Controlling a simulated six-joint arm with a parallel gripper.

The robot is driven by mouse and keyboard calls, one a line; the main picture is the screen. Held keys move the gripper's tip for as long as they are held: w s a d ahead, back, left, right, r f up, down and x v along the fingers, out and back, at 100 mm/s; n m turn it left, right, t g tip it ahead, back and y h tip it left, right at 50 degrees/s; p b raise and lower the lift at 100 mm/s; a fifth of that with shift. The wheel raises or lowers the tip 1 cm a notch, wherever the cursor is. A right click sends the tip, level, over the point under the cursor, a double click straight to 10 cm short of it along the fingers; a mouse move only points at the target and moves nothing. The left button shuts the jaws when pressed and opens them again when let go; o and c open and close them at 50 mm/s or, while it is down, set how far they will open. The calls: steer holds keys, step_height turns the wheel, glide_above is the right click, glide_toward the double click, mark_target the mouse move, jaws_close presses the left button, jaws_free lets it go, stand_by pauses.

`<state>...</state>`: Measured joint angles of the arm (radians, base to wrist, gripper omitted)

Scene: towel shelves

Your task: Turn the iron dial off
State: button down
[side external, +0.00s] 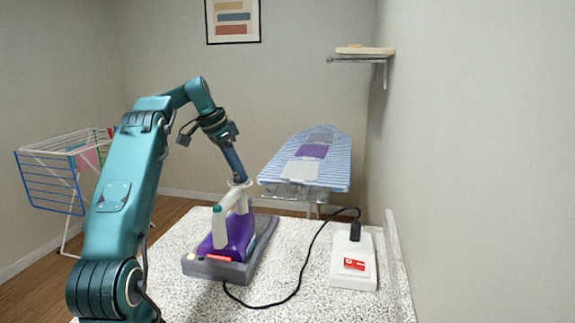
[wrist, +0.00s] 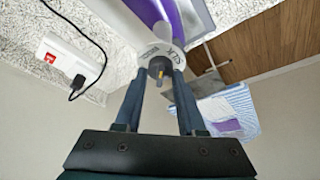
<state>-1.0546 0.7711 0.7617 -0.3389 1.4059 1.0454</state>
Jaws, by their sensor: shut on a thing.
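The iron (side external: 238,237) has a purple body and a white handle, and sits on a grey base (side external: 202,270) on the speckled counter. Its purple and white body also shows at the top of the wrist view (wrist: 150,12). The iron's dial (wrist: 159,66) is a dark knob with a yellow mark, on a white disc with printed lettering. My gripper (side external: 239,181) reaches down to the top of the iron. In the wrist view its two fingers (wrist: 160,82) stand on either side of the dial, shut on it. The lettering is too small to read surely.
A white power strip (side external: 354,275) with a red switch lies right of the iron. A black cord (side external: 298,284) runs from the iron's base to it. An ironing board (side external: 325,165) with folded cloths stands behind. The wall is close on the right.

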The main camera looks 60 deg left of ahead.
steer(key=shift+a+m+h, duration=0.1)
steer(key=shift+m+h, duration=0.3)
steer(key=shift+m, duration=0.6)
stand_by(0.3)
steer(key=shift+c, duration=2.4)
jaws_free()
steer(key=shift+n, duration=0.3)
